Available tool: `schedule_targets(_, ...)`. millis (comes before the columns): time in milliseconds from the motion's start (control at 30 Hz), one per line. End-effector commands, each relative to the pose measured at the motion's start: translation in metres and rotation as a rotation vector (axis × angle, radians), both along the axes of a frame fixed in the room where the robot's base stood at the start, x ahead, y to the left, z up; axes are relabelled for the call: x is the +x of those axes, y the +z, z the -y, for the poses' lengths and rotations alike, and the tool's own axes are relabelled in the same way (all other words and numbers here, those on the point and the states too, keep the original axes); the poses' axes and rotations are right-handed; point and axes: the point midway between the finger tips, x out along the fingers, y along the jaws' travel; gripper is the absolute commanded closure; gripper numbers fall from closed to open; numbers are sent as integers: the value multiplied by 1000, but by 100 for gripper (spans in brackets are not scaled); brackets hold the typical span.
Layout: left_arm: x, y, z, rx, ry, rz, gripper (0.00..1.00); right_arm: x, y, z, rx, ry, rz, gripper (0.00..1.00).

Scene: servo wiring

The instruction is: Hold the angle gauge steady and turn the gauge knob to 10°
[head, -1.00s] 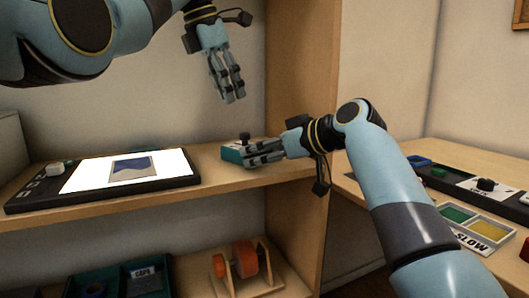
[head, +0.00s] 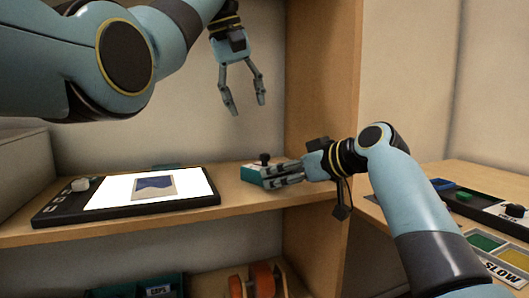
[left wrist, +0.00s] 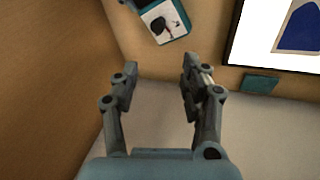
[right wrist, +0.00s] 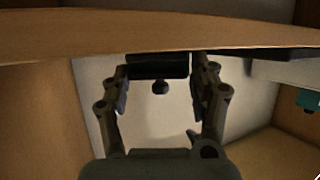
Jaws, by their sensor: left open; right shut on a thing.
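The angle gauge (head: 252,174) is a small teal box with a black gauge knob (head: 264,158) standing up from its top. It sits on the shelf, right of the tablet. In the left wrist view the gauge (left wrist: 170,31) shows a white face and the round knob (left wrist: 158,24). My right gripper (head: 267,178) is shut on the gauge from the right; in the right wrist view the shaded gauge body (right wrist: 158,66) lies between its fingers. My left gripper (head: 248,107) is open and empty, pointing down above the gauge, clear of it. The knob's angle reading is too small to tell.
A black tablet with a bright screen (head: 195,184) lies on the shelf (head: 110,229) to the left. An upright wooden panel (head: 320,110) stands right of the gauge. Bins and an orange spool (head: 262,281) are on the lower shelf. A side table holds coloured trays (head: 484,242).

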Motion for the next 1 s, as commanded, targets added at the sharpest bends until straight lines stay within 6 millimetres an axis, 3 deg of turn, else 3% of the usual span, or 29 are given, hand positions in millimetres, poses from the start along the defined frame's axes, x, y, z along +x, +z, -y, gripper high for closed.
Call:
schedule_targets(200,-5,4,2,158,-486,157,55,0,0,0,-1,0,-1,73)
schedule_targets(400,-9,4,6,252,-750,243,55,0,0,0,-1,0,-1,73)
schedule_targets(667,-10,-24,17,249,-780,245,55,0,0,0,0,0,0,73)
schedule_targets(1000,11,-89,32,250,-779,243,55,0,0,0,0,0,0,73)
